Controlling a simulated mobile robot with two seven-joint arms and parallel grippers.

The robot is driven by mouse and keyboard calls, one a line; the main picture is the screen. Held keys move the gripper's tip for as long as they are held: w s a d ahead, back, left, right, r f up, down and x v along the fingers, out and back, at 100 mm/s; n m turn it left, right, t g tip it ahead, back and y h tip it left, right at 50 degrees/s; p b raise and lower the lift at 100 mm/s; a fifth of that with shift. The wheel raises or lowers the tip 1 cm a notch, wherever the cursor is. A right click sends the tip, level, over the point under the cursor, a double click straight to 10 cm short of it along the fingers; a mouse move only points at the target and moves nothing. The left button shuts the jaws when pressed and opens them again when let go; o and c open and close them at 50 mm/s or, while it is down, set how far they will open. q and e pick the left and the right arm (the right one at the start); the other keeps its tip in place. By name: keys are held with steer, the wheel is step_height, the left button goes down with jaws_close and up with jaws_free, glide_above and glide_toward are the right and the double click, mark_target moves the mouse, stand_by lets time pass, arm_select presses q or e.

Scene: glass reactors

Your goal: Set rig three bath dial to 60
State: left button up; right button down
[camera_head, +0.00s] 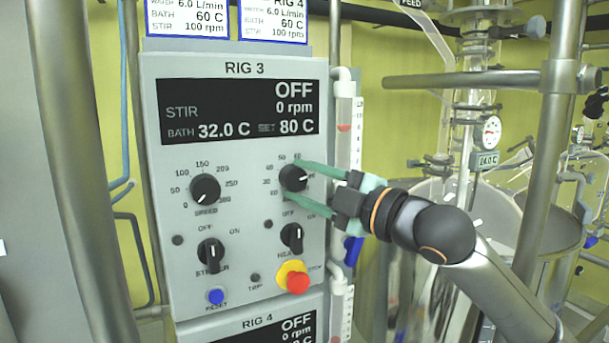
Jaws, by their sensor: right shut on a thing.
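The grey RIG 3 panel (150,240) faces me. Its display (239,107) reads OFF, 0 rpm, BATH 32.0 C and SET 80 C. The black bath dial (290,178) sits at the right of the upper knob row, with its white pointer line toward the right. My right gripper (296,182) comes in from the right, its green fingers above and below the dial, shut on it. The fingers cover part of the dial's scale. My left gripper is not in view.
The speed knob (205,189) is left of the bath dial. Below are the stirrer switch (211,252), heat switch (291,237), blue reset button (216,297) and red stop button (298,282). A flow tube (345,140) runs along the panel's right edge. Glass reactors stand further right.

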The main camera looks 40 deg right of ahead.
steer(key=shift+r+n+g+p, duration=0.25)
steer(key=shift+n+g+p, duration=0.3)
steer(key=shift+n, duration=0.35)
steer(key=n+p, duration=0.2)
steer(key=shift+r+n+g, duration=0.15)
steer(key=shift+n+g, duration=0.15)
steer(key=shift+g, duration=0.05)
steer(key=n+g+p, duration=0.1)
steer(key=n+p, duration=0.1)
steer(key=n, duration=0.1)
steer(key=shift+r+g+h+p, duration=0.1)
steer(key=shift+g+h+p, duration=0.2)
steer(key=shift+h+p, duration=0.1)
steer(key=shift+n+g+h+p, duration=0.4)
steer(key=shift+n+p, duration=0.3)
steer(key=shift+n, duration=0.3)
steer(key=shift+c, duration=1.6)
jaws_free()
steer(key=shift+a, duration=0.1)
